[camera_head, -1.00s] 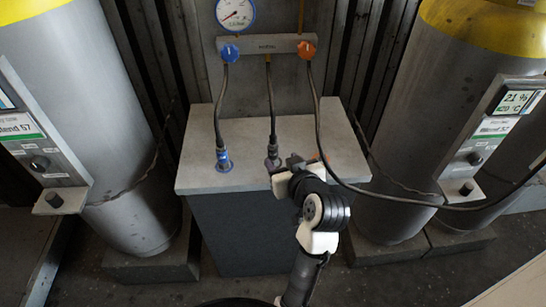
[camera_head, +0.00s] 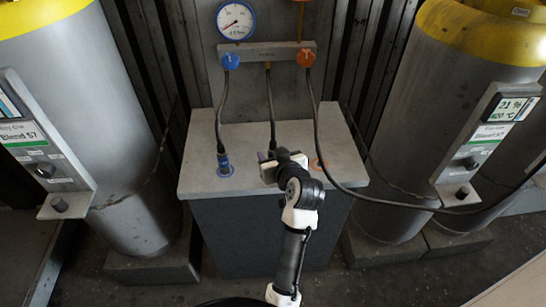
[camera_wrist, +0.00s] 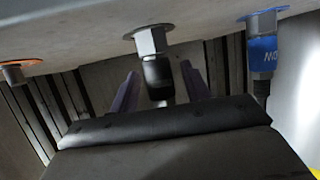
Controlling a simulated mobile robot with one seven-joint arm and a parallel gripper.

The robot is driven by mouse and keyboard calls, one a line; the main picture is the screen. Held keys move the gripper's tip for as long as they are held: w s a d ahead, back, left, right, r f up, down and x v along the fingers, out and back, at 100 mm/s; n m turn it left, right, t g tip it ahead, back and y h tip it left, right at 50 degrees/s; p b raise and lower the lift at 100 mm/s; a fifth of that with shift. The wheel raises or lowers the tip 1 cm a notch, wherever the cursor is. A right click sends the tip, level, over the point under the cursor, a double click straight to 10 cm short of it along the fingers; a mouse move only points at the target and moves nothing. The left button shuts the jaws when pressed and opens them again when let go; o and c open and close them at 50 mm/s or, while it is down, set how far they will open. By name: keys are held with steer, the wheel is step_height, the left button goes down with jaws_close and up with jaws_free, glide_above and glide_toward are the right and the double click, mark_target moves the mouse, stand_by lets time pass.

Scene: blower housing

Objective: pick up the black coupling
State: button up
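The black coupling (camera_wrist: 157,72) is a dark sleeve below a metal hex nut in the wrist view, which looks upside down. It joins the grey top of the stand there. My gripper (camera_wrist: 159,78) is open, with one purple finger on each side of the coupling and visible gaps between. In the head view my gripper (camera_head: 267,160) is over the stand top at the foot of the middle hose (camera_head: 270,105). It hides most of the coupling there.
A blue coupling (camera_head: 225,165) stands left on the stand top (camera_head: 195,178); it shows at right in the wrist view (camera_wrist: 262,52). An orange ring (camera_head: 318,163) lies right of my gripper. A hose (camera_head: 316,120) hangs from the orange knob (camera_head: 306,57). Gas cylinders flank the stand.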

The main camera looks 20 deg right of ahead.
jaws_close()
steer(key=shift+r, duration=0.15)
step_height(320, 180, up, 20)
stand_by(0.6)
steer(key=shift+a+f, duration=0.1)
steer(key=shift+f, duration=0.1)
